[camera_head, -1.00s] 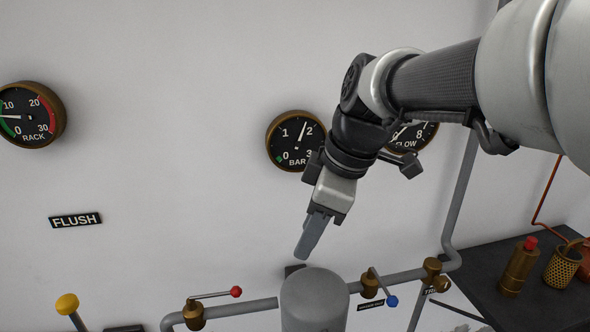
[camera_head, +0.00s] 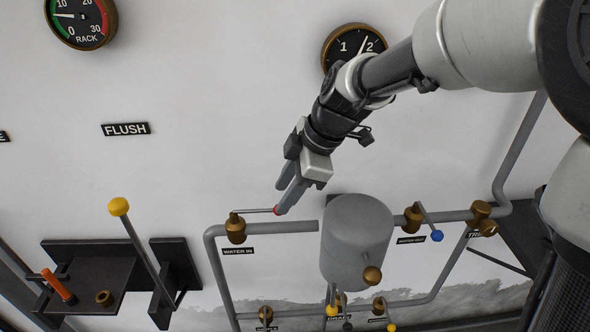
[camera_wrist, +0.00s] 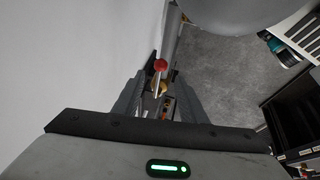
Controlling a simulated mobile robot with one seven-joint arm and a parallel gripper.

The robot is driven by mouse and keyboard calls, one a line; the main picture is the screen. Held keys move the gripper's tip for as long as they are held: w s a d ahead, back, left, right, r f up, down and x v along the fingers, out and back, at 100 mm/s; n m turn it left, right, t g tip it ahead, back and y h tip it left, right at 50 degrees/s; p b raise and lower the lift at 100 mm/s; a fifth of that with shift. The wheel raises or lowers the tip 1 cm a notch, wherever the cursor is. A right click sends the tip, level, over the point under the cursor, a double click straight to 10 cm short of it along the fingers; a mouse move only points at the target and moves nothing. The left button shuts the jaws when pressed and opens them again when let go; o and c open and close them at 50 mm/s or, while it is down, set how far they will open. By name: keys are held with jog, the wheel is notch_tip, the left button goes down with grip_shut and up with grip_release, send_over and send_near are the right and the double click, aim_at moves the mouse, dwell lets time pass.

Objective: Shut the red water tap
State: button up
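The red water tap (camera_head: 235,229) is a brass valve on a grey pipe above a "WATER IN" plate. Its lever (camera_head: 255,210) lies along the pipe to the right and ends in a red ball (camera_head: 277,210). My gripper (camera_head: 284,200) is at the lever's ball end, pointing down, with fingers apart. In the wrist view, the red ball (camera_wrist: 160,65) shows between and just beyond the two fingertips, and the brass valve body is partly visible below it. I cannot tell whether a finger touches the ball.
A grey tank (camera_head: 357,240) stands close right of the lever. Beyond it is a blue-knobbed tap (camera_head: 437,236). A yellow-knobbed lever (camera_head: 119,207) rises at the left, beside a dark bracket. The wall (camera_head: 220,120) is close behind; the space left of my gripper is clear.

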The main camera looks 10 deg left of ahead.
aim_at(258, 211)
jog(key=shift+x, duration=2.4)
jog(key=shift+r, duration=0.1)
grip_shut()
